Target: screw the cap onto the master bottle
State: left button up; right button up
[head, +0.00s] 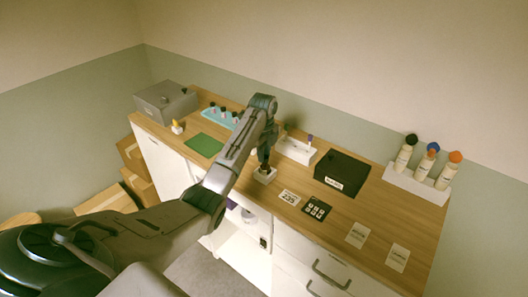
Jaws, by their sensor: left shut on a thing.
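The master bottle is not clearly visible; any bottle at the stand is hidden by the gripper. My left arm reaches across the view from the lower left. My right gripper is not in view.
Behind stand a white block (297,152) with a purple-topped item and a black box (342,171). A white rack (416,184) holds 3 capped bottles at right. A green mat (204,145), a light-blue rack (218,118) and a grey box (167,101) lie left. Cards lie front right.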

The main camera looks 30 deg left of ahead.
pick_arm(q)
jog(key=shift+f, duration=0.1)
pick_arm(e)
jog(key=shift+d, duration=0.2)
pick_arm(q)
jog(key=shift+f, duration=0.25)
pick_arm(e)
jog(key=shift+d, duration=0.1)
pick_arm(q)
jog(key=shift+f, duration=0.35)
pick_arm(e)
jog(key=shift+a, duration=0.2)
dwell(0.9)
pick_arm(q)
jog(key=o, duration=1)
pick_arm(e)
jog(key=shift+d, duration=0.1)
pick_arm(q)
jog(key=shift+c, duration=0.2)
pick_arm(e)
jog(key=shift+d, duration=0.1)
pick_arm(q)
jog(key=shift+r, duration=3.5)
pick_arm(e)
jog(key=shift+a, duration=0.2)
